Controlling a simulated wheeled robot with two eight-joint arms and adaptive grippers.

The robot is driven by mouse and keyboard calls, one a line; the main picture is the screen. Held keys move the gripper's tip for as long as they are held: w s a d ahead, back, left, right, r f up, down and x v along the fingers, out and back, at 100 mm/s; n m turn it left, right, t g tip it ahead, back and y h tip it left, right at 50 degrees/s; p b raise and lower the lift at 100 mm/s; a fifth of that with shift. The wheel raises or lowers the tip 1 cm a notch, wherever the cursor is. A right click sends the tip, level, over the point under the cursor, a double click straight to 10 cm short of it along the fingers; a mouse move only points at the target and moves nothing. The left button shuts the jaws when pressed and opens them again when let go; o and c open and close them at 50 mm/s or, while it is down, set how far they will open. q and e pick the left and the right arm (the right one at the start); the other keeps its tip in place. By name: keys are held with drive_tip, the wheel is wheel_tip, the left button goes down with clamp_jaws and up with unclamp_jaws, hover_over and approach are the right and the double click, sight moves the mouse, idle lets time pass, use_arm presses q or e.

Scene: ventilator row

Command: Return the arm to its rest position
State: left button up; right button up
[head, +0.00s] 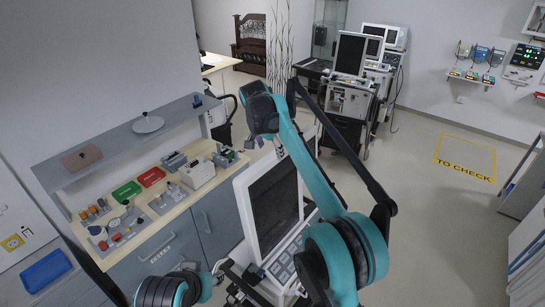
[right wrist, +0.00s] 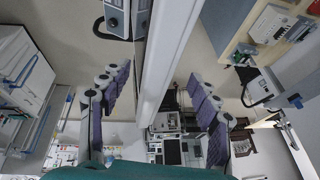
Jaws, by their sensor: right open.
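My right arm, teal and black, rises from the bottom centre of the head view and bends over at the top. Its gripper (head: 262,138) hangs from the raised wrist, seen small and partly behind the wrist; it is open and I see nothing in it. It appears above and in front of the ventilator screen (head: 274,205).
A workbench (head: 185,203) with a red tray (head: 151,177), a green tray (head: 126,191) and small devices stands at the left, under a grey shelf (head: 120,140). More ventilators (head: 350,100) stand behind. Floor is clear around the yellow TO CHECK marking (head: 465,170).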

drive_tip(key=shift+v, duration=1)
drive_tip(key=s+d+f+n+t+y+b, duration=0.1)
drive_tip(key=s+d+f+n+b, duration=0.3)
drive_tip(key=s+d+f+b, duration=1.4)
drive_tip(key=s+d+f+n+b, duration=0.1)
drive_tip(key=s+f+b, duration=0.4)
drive_tip(key=f, duration=0.5)
drive_tip(key=s+d+f+n+t+b, duration=0.1)
drive_tip(key=s+d+f+b, duration=0.1)
drive_tip(key=s+f+b, duration=0.4)
drive_tip(key=s+d+f+n+b, duration=0.1)
drive_tip(key=s+f+b, duration=0.5)
drive_tip(key=s+f, duration=0.3)
wheel_tip(320, 180, down, 5)
drive_tip(key=shift+d+r+n+t, duration=0.15)
drive_tip(key=shift+d+n+t, duration=0.15)
drive_tip(key=shift+d, duration=0.05)
